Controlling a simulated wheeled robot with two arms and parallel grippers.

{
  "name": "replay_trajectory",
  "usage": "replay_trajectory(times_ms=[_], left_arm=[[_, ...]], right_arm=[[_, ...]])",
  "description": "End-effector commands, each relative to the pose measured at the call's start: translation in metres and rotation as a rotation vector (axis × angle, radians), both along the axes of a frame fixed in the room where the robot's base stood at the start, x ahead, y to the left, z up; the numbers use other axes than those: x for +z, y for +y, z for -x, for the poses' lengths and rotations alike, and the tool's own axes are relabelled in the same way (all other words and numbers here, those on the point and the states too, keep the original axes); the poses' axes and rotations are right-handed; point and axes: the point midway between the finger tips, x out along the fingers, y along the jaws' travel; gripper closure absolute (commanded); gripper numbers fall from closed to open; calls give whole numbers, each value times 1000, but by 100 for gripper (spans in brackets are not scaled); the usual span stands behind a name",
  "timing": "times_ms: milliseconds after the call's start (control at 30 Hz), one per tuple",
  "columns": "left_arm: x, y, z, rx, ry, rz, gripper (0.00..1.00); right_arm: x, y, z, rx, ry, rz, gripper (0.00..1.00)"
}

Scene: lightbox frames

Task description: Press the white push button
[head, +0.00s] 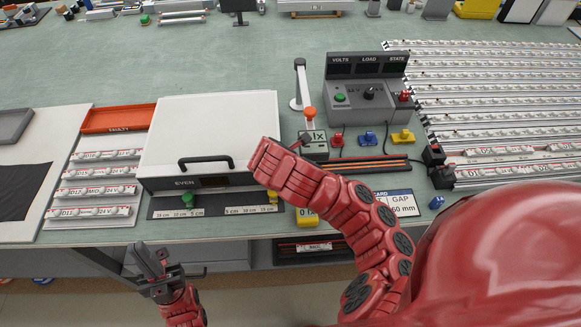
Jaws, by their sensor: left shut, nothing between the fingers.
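A grey control box (352,111) labelled VOLTS, LOAD and STATE carries a green button (340,97), a black knob (370,94) and a red button (404,96). My left gripper (152,262) is low at the left, in front of the table edge, shut and empty. My right arm reaches in from the right over the table front, and its gripper does not show clearly past the red wrist.
A white box (208,128) with a black handle stands left of my right wrist. Labelled racks (480,90) fill the right.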

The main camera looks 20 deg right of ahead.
Motion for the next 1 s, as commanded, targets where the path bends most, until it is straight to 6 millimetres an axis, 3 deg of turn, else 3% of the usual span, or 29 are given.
replay_trajectory(times_ms=[1000], left_arm=[[-11, 0, 0, 0, 0, 0, 100]], right_arm=[[-6, 2, 0, 7, 3, -3, 100]])
